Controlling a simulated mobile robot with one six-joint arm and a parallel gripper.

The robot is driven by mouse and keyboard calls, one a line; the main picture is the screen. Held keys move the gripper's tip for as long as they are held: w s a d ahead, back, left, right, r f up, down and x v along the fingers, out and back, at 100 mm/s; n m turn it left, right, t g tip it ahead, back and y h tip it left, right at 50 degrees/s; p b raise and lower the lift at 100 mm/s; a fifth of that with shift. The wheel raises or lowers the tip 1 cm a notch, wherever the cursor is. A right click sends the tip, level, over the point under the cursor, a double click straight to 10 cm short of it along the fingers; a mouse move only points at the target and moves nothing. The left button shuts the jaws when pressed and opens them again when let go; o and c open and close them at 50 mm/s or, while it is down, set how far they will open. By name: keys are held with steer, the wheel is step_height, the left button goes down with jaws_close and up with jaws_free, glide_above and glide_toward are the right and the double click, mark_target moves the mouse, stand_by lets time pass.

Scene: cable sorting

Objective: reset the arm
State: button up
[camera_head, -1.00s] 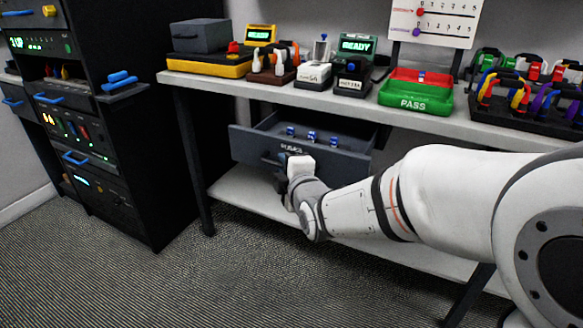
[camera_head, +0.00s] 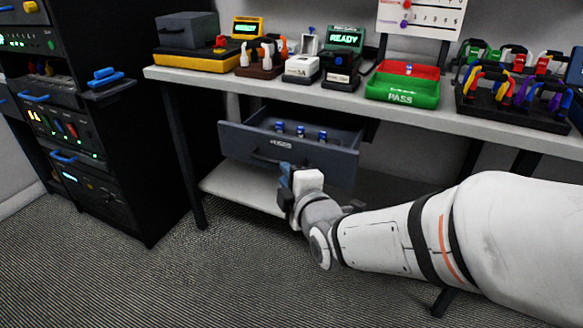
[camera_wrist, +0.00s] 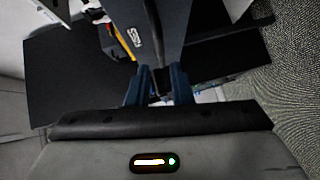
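In the wrist view the drawer front (camera_wrist: 150,35) is beyond the fingers. My arm reaches in from the right.
The bench (camera_head: 300,88) above carries a green PASS tray (camera_head: 402,98), a red tray (camera_head: 425,71), READY devices (camera_head: 345,39) and a cable rack (camera_head: 510,118). A lower shelf (camera_head: 235,190) is below the drawer. A black equipment rack (camera_head: 115,150) stands left. The front floor is clear.

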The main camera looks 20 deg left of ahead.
steer(key=m+g+h+p, duration=0.2)
steer(key=m+h+p, duration=0.3)
steer(key=p, duration=0.5)
glide_toward(337, 150)
steer(key=w+a+f+m+y, duration=0.1)
steer(key=w+a, duration=0.1)
steer(key=a, duration=0.1)
steer(key=s+d+r+m+g+h+p, duration=0.25)
steer(key=d+r+m+p, duration=0.3)
steer(key=d+p, duration=0.3)
steer(key=s+d+r+m+g+h+p, duration=0.3)
steer(key=s+d+r+m+g+p, duration=0.3)
steer(key=s+d+r+m+p, duration=0.5)
steer(key=s+d+m+p, duration=0.1)
steer(key=s+d+p, duration=0.1)
steer(key=shift+s+r+p, duration=0.3)
steer(key=shift+r, duration=0.1)
steer(key=shift+s, duration=0.1)
